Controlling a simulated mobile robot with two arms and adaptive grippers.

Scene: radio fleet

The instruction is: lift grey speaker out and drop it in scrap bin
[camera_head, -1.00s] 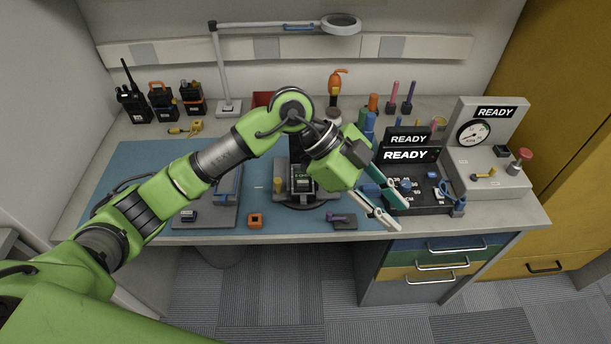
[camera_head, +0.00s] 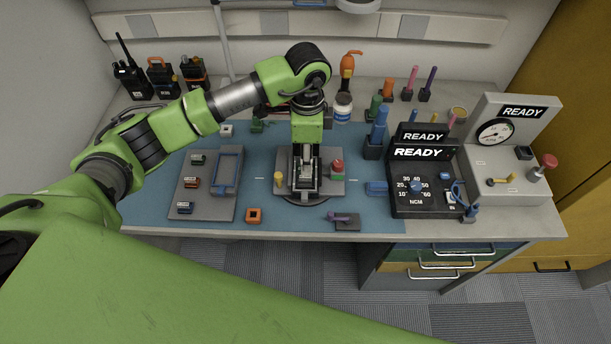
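My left gripper (camera_head: 307,160) points straight down over the grey work fixture (camera_head: 331,188) in the middle of the blue mat. A dark radio housing (camera_head: 304,191) sits on the fixture, partly covered by the gripper. The fingers are small and seen from above, so I cannot tell whether they are open or shut. I cannot make out the grey speaker; the gripper may be hiding it. I cannot make out a scrap bin in this view. My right gripper is not in view.
A grey tray of small parts (camera_head: 190,211) lies left of the fixture. An orange square part (camera_head: 254,215) and a purple-handled tool (camera_head: 345,219) lie in front. The black torque tester (camera_head: 425,200) stands to the right. Radios (camera_head: 133,80) stand at the back left.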

